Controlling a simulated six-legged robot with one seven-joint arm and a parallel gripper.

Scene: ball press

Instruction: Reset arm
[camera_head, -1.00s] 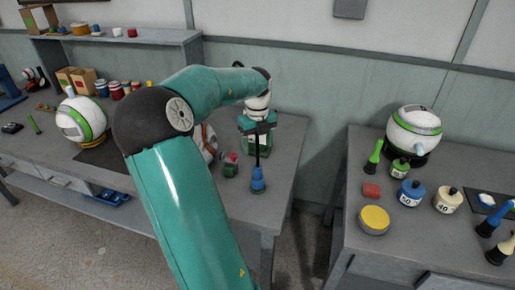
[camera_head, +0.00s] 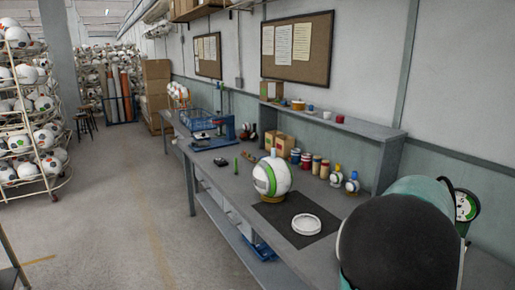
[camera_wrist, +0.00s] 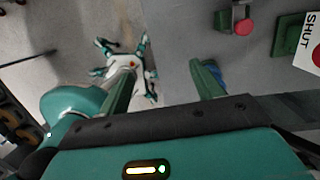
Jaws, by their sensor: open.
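My arm (camera_head: 400,240) fills the lower right of the head view, with its dark round joint toward me. My gripper is outside that view. In the wrist view my gripper (camera_wrist: 163,88) is open, its two green fingers wide apart with nothing held between them. My own body and legs (camera_wrist: 125,65) show below, beyond the left finger. A small red-topped device (camera_wrist: 241,22) and a plate marked SHUT (camera_wrist: 311,45) lie to the right of the fingers. A blue thing is partly hidden behind the right finger.
A grey bench (camera_head: 228,180) runs along the wall. On it, a white ball with a green band (camera_head: 271,178) sits by a dark mat (camera_head: 272,212) bearing a white dish (camera_head: 306,224). Several jars stand behind. Ball racks (camera_head: 30,130) stand left; the floor between (camera_head: 130,200) is clear.

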